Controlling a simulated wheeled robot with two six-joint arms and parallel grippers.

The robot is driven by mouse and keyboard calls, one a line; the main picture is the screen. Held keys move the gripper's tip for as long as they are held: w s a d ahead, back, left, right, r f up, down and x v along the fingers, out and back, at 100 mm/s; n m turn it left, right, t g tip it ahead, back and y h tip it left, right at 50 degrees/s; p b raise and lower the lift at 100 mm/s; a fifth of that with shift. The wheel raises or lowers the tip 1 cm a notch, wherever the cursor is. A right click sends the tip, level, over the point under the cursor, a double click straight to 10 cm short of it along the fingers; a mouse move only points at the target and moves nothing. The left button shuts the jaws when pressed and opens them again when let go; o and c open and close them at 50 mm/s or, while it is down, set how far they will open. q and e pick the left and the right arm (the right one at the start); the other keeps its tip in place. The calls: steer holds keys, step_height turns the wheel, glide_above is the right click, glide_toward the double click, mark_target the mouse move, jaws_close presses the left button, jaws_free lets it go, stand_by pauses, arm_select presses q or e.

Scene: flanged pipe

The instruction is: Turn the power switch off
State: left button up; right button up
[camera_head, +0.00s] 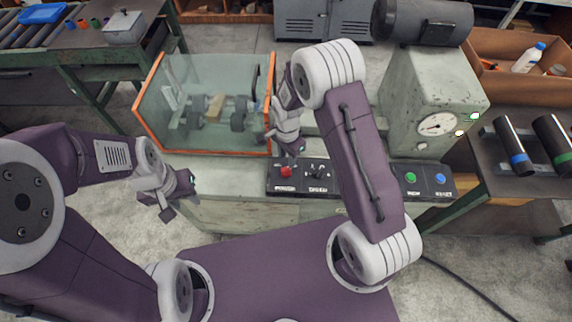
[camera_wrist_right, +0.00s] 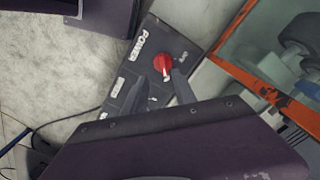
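The power switch is a round red knob (camera_head: 286,170) at the left end of the black control panel (camera_head: 275,185). In the right wrist view the red knob (camera_wrist_right: 162,62) has a white pointer mark on its lower side, beside the word POWER. My right gripper (camera_head: 294,152) is just above and behind the knob in the head view. In the wrist view its two fingers (camera_wrist_right: 164,92) are apart with nothing between them, short of the knob. My left gripper (camera_head: 182,207) hangs left of the panel, apparently open and empty.
A glass guard with an orange frame (camera_head: 150,80) stands behind the panel. Green (camera_head: 410,177) and blue buttons sit to the right, beyond my right forearm. A gauge (camera_head: 437,124) is on the machine housing. Dark cylinders (camera_head: 512,145) lie on the right table.

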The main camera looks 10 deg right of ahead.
mark_target(286, 168)
steer(key=f, duration=0.4)
steer(key=f+p, duration=0.1)
steer(key=f, duration=0.2)
steer(key=shift+w+a, duration=0.1)
steer(key=shift+w, duration=0.3)
steer(key=shift+s+f, duration=0.2)
steer(key=shift+f, duration=0.1)
steer(key=shift+w+f, duration=0.1)
steer(key=shift+w, duration=0.1)
jaws_close()
